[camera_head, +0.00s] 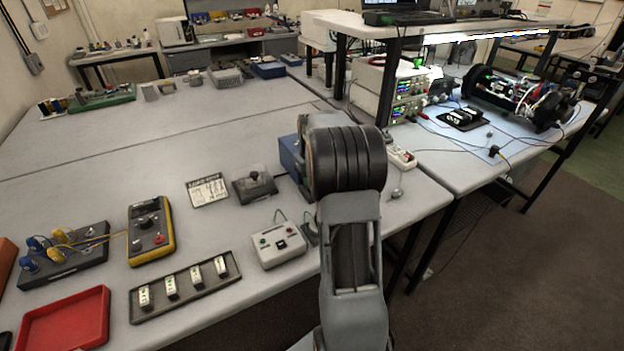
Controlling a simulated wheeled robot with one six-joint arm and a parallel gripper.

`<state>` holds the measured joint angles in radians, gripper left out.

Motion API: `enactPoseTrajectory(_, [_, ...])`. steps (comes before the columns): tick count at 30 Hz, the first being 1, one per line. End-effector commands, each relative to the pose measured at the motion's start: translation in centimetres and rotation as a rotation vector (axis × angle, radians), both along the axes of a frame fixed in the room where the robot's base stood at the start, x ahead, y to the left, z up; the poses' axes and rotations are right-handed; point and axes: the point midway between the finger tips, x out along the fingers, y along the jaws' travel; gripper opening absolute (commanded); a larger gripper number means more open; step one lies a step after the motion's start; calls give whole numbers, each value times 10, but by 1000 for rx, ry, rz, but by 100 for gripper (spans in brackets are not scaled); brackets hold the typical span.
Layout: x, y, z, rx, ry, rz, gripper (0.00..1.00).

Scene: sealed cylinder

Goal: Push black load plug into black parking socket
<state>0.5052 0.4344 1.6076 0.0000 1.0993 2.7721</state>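I cannot pick out the black load plug with certainty; it may be hidden behind my arm. A light grey box (278,257) stands near the table's front edge, just left of my arm. Its top has red and green spots and a small black square (281,244), which may be the black parking socket. A thin green lead rises behind the box. A small dark grey piece (309,233) lies between the box and my arm, too partly covered to name. My gripper is not visible; my arm's links and ribbed black joint block the view ahead.
A tray (139,316) with several white blocks, a yellow-edged meter (152,257) and a red tray (62,346) lie left. A black box with a knob (256,195) and a label card (207,205) lie behind the grey box.

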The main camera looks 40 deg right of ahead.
Motion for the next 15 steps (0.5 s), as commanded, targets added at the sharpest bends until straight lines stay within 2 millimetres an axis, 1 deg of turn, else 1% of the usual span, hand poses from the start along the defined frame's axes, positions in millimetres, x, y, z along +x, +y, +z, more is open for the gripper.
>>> enactPoseTrajectory(15, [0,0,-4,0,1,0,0])
